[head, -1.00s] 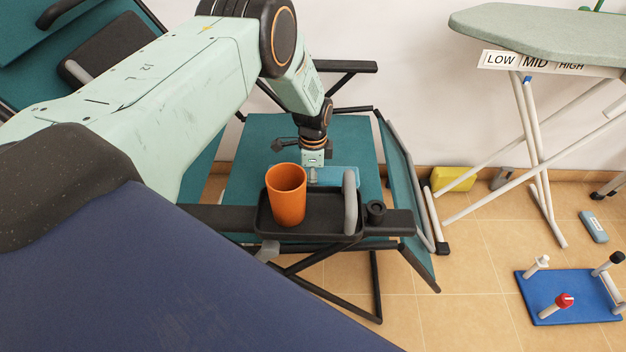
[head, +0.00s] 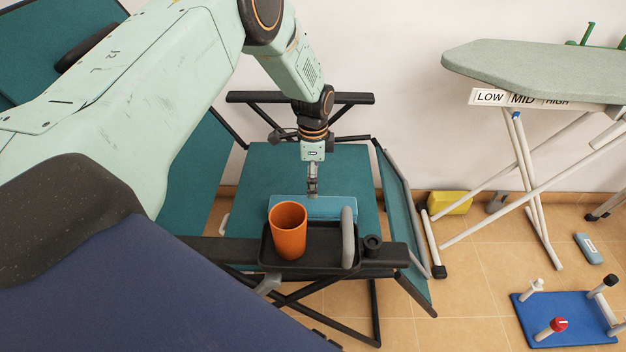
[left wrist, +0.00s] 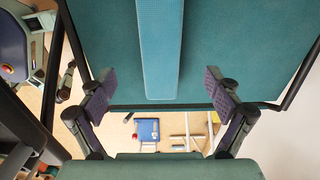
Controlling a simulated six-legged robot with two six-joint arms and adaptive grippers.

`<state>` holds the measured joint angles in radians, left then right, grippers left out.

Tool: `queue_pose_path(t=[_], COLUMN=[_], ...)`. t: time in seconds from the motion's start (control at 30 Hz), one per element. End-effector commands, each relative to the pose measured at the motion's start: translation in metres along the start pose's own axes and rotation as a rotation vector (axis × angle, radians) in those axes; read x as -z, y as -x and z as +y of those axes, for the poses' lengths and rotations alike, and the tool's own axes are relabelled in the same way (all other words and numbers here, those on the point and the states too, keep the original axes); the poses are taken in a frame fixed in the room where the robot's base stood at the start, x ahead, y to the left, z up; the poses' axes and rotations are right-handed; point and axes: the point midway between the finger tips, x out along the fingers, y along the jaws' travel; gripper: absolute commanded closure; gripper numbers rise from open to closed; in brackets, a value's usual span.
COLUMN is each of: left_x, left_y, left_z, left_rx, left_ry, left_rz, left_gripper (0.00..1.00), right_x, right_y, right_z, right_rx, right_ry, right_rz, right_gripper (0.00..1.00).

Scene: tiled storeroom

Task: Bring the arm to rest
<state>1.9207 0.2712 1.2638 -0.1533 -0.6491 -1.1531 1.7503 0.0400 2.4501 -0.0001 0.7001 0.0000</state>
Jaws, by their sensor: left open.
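My left arm comes in from the left in the head view and bends down over the teal chair (head: 262,165). My left gripper (head: 312,192) points down just above a light blue block (head: 345,206) on the chair seat. In the left wrist view the two finger pads of the left gripper (left wrist: 158,98) stand wide apart with nothing between them touching. The blue block (left wrist: 160,50) lies beyond the gap, apart from both pads. My right gripper is not in view.
An orange cup (head: 288,232) stands on a black tray (head: 331,258) at the chair's front. An ironing board (head: 540,70) stands at the right. A yellow block (head: 449,203) and a blue board with pegs (head: 575,322) are on the floor.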

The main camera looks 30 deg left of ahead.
Motion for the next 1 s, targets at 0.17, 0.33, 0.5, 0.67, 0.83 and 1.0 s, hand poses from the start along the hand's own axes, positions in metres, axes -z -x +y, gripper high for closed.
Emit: queue_pose_path(t=[0.17, 0.33, 0.5, 0.67, 0.83, 1.0], left_x=[0.0, 0.0, -0.001, 0.0, -0.001, 0.0], left_y=[-0.001, -0.011, -0.038, -0.066, -0.095, -0.123], left_z=[0.0, 0.001, 0.001, 0.001, 0.001, 0.001], left_rx=[-0.001, -0.002, -0.003, -0.002, -0.001, -0.001], left_ry=[0.0, 0.0, 0.0, 0.001, -0.001, 0.0], left_rz=[0.0, -0.001, -0.002, -0.001, -0.001, -0.001], left_gripper=[0.1, 0.1, 0.1, 0.1, 0.1, 0.1], right_x=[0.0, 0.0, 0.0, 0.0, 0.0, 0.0], right_y=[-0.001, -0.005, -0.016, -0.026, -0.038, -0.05], right_z=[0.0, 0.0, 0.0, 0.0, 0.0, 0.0], right_rx=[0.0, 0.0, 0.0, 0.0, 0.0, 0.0], right_ry=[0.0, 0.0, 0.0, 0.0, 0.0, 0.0], right_rz=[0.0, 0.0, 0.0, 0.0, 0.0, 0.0], right_gripper=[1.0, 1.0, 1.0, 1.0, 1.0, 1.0])
